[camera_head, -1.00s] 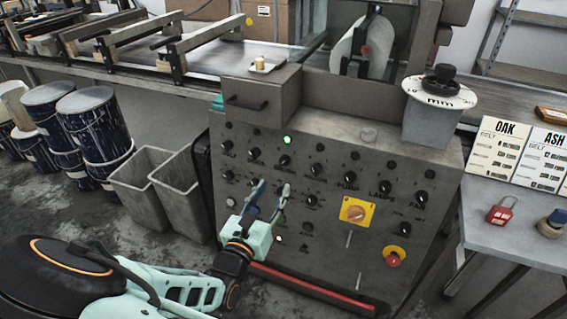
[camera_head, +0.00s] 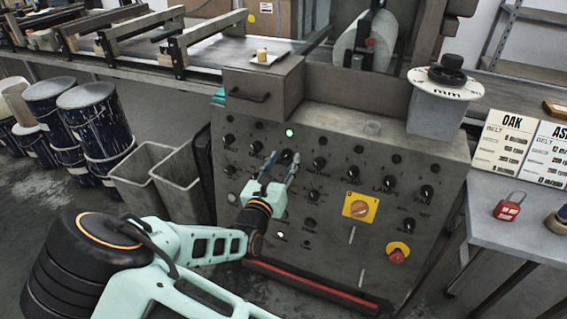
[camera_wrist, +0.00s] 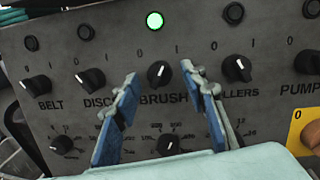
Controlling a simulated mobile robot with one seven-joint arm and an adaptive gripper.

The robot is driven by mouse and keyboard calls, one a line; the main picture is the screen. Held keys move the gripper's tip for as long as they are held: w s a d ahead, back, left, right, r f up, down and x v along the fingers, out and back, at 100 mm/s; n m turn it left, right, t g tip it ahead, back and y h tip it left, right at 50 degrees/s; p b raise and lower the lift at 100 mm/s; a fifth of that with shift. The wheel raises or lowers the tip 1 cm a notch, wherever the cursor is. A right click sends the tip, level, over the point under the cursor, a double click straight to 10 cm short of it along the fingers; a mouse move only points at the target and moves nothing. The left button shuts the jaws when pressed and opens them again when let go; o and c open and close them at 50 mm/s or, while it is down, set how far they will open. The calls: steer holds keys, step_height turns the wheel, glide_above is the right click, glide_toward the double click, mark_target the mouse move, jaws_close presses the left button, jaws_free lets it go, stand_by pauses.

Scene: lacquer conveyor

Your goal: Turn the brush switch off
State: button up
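The brush switch is a black rotary knob (camera_wrist: 160,73) above the BRUSH label in the wrist view. A lit green lamp (camera_wrist: 154,20) is above it. The knob's pale mark points roughly upward; its exact setting is hard to read. In the head view the knob (camera_head: 286,157) is partly behind my fingertips, below the green lamp (camera_head: 289,132). My gripper (camera_wrist: 160,76) is open, with one blue-padded finger on each side of the knob's line. It looks empty and close to the panel. I cannot tell whether a finger touches the knob.
Disc knob (camera_wrist: 92,78) and rollers knob (camera_wrist: 238,69) flank the brush knob closely. A smaller knob (camera_wrist: 168,145) is below, between the fingers. A yellow-plated orange switch (camera_head: 360,208) and a red emergency button (camera_head: 397,254) are lower right on the panel.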

jaws_close()
steer(key=shift+r+n+p, duration=0.2)
steer(key=shift+n+p, duration=0.1)
steer(key=shift+p, duration=0.45)
steer(key=shift+d+r+n+p, duration=0.15)
steer(key=shift+n+p, duration=0.45)
steer(key=shift+p, duration=0.6)
steer(key=n+y+p, duration=0.1)
steer(key=n+p, duration=0.2)
steer(key=p, duration=0.3)
steer(key=shift+r+n, duration=0.15)
steer(key=shift+n, duration=0.15)
steer(key=n+g+y+p, duration=0.1)
steer(key=n+p, duration=0.3)
steer(key=p, duration=0.2)
steer(key=shift+d+n, duration=0.1)
steer(key=shift+n, duration=0.2)
steer(key=shift+f+n+p, duration=0.2)
steer(key=shift+n+p, duration=1.2)
steer(key=shift+g, duration=0.3)
